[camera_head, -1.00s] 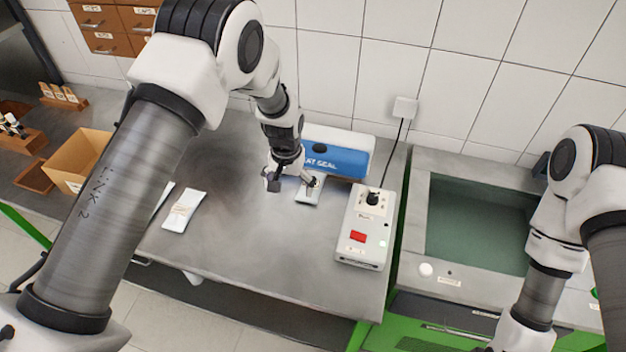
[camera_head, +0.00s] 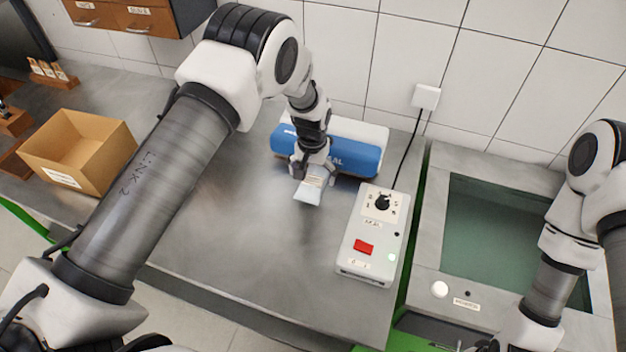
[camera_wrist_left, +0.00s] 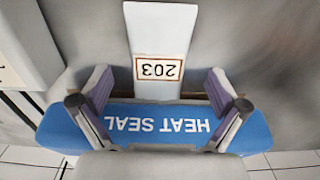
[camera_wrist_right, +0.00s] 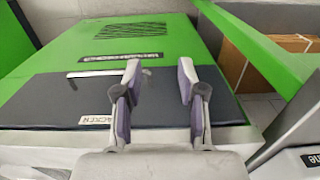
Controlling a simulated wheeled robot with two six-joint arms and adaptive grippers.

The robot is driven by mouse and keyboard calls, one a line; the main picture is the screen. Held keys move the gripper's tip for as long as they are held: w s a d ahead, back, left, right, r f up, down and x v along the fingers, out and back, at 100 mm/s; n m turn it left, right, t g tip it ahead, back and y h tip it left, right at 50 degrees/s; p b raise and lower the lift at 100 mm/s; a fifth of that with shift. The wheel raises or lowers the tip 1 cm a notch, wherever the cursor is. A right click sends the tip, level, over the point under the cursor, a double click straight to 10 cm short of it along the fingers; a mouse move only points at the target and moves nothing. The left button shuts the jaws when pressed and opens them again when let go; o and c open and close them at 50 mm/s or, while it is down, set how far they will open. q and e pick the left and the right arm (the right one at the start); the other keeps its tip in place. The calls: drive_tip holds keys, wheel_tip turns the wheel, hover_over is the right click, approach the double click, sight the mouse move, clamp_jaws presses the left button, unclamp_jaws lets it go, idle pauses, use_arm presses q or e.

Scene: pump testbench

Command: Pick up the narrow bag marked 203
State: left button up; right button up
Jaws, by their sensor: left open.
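The narrow white bag marked 203 (camera_head: 308,192) lies on the metal bench, in front of the blue and white heat sealer (camera_head: 352,150). In the left wrist view the bag (camera_wrist_left: 158,35) shows its label upside down, and its near end reaches between my fingers. My left gripper (camera_head: 313,172) is open over the bag's end by the sealer. In the left wrist view its fingers (camera_wrist_left: 160,88) stand apart on either side of the bag, with gaps on both sides.
A control box (camera_head: 370,235) with a knob and red button stands right of the bag. An open cardboard box (camera_head: 80,150) is at the left. A sink (camera_head: 490,225) lies to the right. The bench front is clear.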

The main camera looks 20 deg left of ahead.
use_arm(q)
wheel_tip(320, 180, down, 2)
drive_tip(key=shift+f, duration=0.15)
drive_tip(key=shift+w+f, duration=0.1)
drive_tip(key=shift+f, duration=0.1)
drive_tip(key=c, duration=1.5)
drive_tip(key=shift+r, duration=0.1)
drive_tip(key=shift+r, duration=0.1)
